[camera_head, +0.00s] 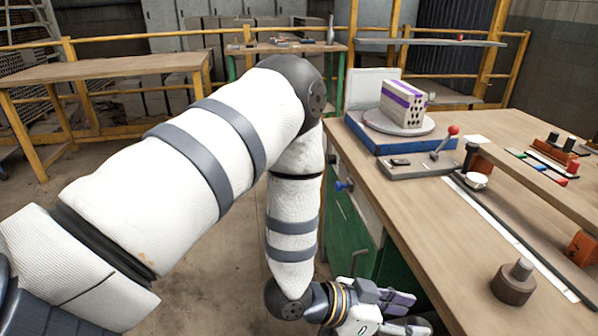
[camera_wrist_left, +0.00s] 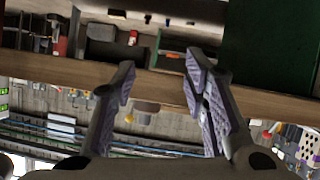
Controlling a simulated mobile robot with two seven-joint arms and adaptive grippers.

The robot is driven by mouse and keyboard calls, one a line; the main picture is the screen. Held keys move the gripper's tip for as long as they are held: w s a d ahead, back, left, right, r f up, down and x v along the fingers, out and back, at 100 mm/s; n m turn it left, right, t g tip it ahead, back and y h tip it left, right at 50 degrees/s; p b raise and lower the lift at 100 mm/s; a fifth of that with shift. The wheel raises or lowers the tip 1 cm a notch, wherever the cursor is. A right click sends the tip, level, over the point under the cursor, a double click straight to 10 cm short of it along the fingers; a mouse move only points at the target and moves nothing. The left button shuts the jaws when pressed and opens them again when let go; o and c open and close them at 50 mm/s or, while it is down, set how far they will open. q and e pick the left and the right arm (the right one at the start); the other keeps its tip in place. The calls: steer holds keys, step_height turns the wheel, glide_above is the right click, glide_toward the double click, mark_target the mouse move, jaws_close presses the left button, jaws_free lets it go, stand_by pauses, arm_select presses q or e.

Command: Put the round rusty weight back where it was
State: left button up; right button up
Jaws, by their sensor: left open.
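The round rusty weight (camera_head: 514,282), a squat brown cylinder with a narrower knob on top, stands upright on the wooden workbench (camera_head: 430,225) near its front right in the head view. My left gripper (camera_head: 414,312) is low at the bottom of the head view, left of the weight and beside the bench's front edge, clear of the weight. In the left wrist view the fingers of my left gripper (camera_wrist_left: 160,75) are spread, with nothing held between them. My right gripper is in neither view.
A hollow brick (camera_head: 404,104) with purple bands sits on a round plate (camera_head: 398,123) over a blue base (camera_head: 385,140). A lever with a red knob (camera_head: 453,131) and a small white-topped cup (camera_head: 476,181) stand nearby. A long pale strip (camera_head: 520,235) runs along the bench. Bare wood lies left of the weight.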

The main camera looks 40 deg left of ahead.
arm_select(q)
steer(key=s+a+f+n+g+y, duration=0.2)
steer(key=s+a+f+g+y, duration=0.1)
steer(key=s+f, duration=0.55)
steer(key=s+a+f+n+g+y, duration=0.1)
steer(key=s+a+f+g, duration=0.1)
steer(key=s, duration=0.6)
steer(key=s+a+f+n+g+y, duration=0.2)
steer(key=s+a+g, duration=0.1)
steer(key=s, duration=0.5)
steer(key=s+a+f+n+g+y, duration=0.1)
steer(key=s+a+f+g+y, duration=0.1)
steer(key=s, duration=0.6)
steer(key=shift+s+a+g, duration=0.25)
steer(key=shift+a+g, duration=0.25)
steer(key=shift+g, duration=0.4)
